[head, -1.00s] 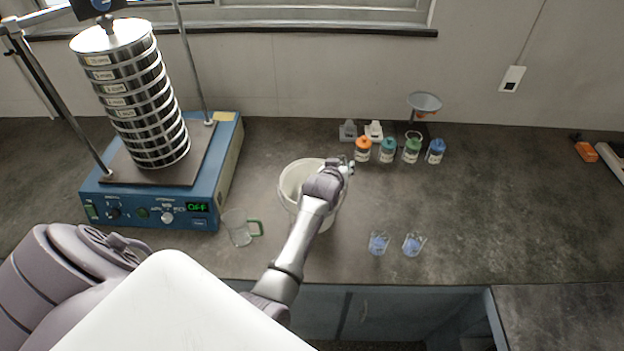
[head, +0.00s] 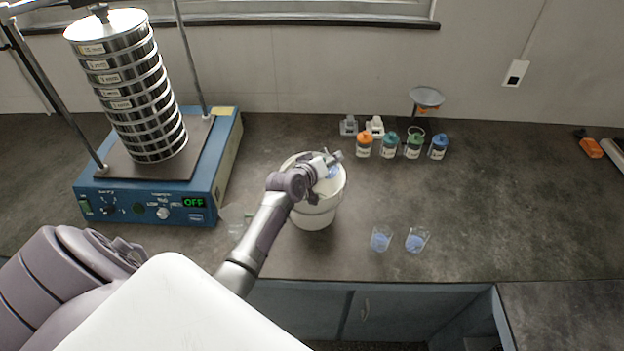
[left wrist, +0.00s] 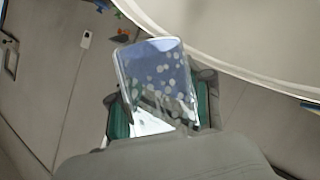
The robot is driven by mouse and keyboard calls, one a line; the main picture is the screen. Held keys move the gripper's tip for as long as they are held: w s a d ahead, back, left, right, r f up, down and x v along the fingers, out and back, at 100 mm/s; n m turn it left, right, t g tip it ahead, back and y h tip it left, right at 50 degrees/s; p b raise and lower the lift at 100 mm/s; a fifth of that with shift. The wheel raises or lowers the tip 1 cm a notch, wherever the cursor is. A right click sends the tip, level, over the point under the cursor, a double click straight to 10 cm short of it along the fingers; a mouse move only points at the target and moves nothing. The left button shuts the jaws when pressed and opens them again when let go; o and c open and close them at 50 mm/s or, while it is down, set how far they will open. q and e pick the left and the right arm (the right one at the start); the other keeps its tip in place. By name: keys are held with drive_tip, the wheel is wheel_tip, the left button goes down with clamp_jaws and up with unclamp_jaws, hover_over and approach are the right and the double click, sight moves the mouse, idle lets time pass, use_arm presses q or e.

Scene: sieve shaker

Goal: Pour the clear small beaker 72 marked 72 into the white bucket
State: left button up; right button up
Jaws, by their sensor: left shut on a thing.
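The white bucket (head: 315,218) stands on the bench in the middle of the head view. My left gripper (head: 328,160) is over its opening, shut on a clear small beaker (head: 333,172). In the left wrist view the beaker (left wrist: 158,75) sits between the green-padded fingers of the left gripper (left wrist: 160,112), with blue grainy contents and pale spots on its wall. The bucket's rim (left wrist: 235,35) curves close beside it. The beaker looks tilted; no falling material is visible. Its mark is not readable. My right gripper is not in view.
Two small beakers with blue contents, one left (head: 381,240) and one right (head: 416,240), stand right of the bucket. A glass mug (head: 235,218) is partly behind my arm. The sieve shaker (head: 160,200) stands left, several capped bottles (head: 388,147) behind.

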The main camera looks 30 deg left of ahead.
use_arm(q)
drive_tip(key=shift+r+b, duration=0.1)
drive_tip(key=shift+b, duration=0.2)
drive_tip(key=shift+a+r+n, duration=0.1)
drive_tip(key=shift+a+n, duration=0.05)
drive_tip(key=shift+n, duration=0.15)
drive_tip(key=shift+r+t+h+b, duration=0.15)
drive_tip(key=shift+t+h+b, duration=0.15)
drive_tip(key=shift+b, duration=0.4)
drive_tip(key=shift+r+n+t+h+b, duration=0.35)
drive_tip(key=shift+n+b, duration=0.35)
drive_tip(key=shift+b, duration=0.25)
drive_tip(key=shift+f+n+t+h+b, duration=0.25)
drive_tip(key=shift+n+b, duration=0.15)
drive_tip(key=shift+b, duration=0.75)
drive_tip(key=shift+f+b, duration=0.1)
drive_tip(key=shift+b, duration=0.4)
drive_tip(key=shift+r+n+t+h+b, duration=0.3)
drive_tip(key=shift+r+n+t+b, duration=0.1)
drive_tip(key=shift+n+b, duration=0.55)
idle(1.3)
drive_tip(key=shift+f+n+t+b, duration=0.35)
drive_tip(key=shift+n+b, duration=0.1)
drive_tip(key=shift+b, duration=0.6)
idle(0.8)
